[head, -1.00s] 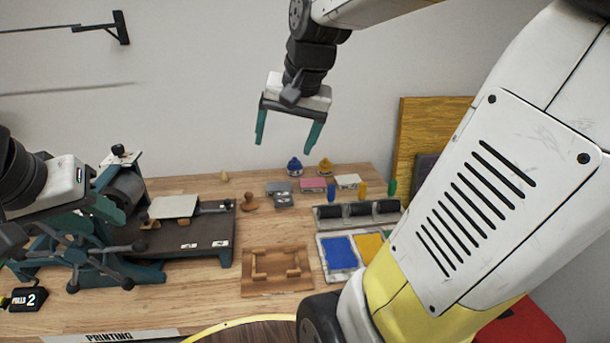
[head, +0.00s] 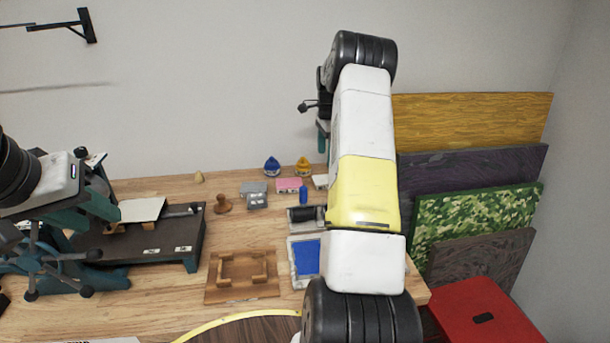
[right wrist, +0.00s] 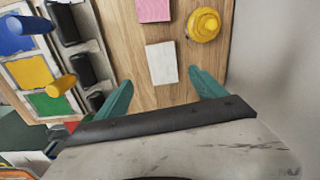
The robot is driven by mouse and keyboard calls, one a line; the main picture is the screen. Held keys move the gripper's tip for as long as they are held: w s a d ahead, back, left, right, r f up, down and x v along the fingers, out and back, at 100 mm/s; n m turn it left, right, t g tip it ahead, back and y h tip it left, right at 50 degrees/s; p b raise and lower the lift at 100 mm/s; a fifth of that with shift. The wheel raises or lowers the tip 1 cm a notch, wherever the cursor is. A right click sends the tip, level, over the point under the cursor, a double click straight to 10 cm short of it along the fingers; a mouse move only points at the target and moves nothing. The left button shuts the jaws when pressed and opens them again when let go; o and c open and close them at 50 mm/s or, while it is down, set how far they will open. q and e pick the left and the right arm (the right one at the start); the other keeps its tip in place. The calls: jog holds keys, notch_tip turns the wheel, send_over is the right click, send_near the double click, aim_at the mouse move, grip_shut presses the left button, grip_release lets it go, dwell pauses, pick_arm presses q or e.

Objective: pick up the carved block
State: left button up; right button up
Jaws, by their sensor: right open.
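Small flat blocks lie on the wooden table: a white block (head: 320,181), a pink block (head: 288,185) and grey blocks (head: 256,199). I cannot tell which is carved. In the right wrist view the white block (right wrist: 162,62) lies just beyond my right gripper (right wrist: 162,90), between the lines of its two teal fingers. The gripper is open, empty and apart from the block. The pink block (right wrist: 153,10) is farther off. In the head view my right arm hides most of that gripper. My left gripper (head: 62,218) is at the far left by the press; its opening is unclear.
A yellow tub (right wrist: 203,25) stands right of the white block. Black rollers (right wrist: 75,50) and an ink tray (right wrist: 40,82) with upright colour sticks are to the left. A wooden frame (head: 242,277) lies in front. Painted boards (head: 480,200) lean against the wall.

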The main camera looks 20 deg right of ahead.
jog(key=shift+w+d+f+m, duration=0.15)
jog(key=shift+d+f, duration=0.15)
jog(key=shift+f, duration=0.25)
jog(key=shift+s+d+f+m, duration=0.15)
jog(key=shift+d+f, duration=0.1)
jog(key=shift+f, duration=0.25)
jog(key=f, duration=0.7)
jog(key=shift+w+a+f, duration=0.2)
jog(key=shift+w+f, duration=0.05)
jog(key=shift+w, duration=0.05)
jog(key=c, duration=1.5)
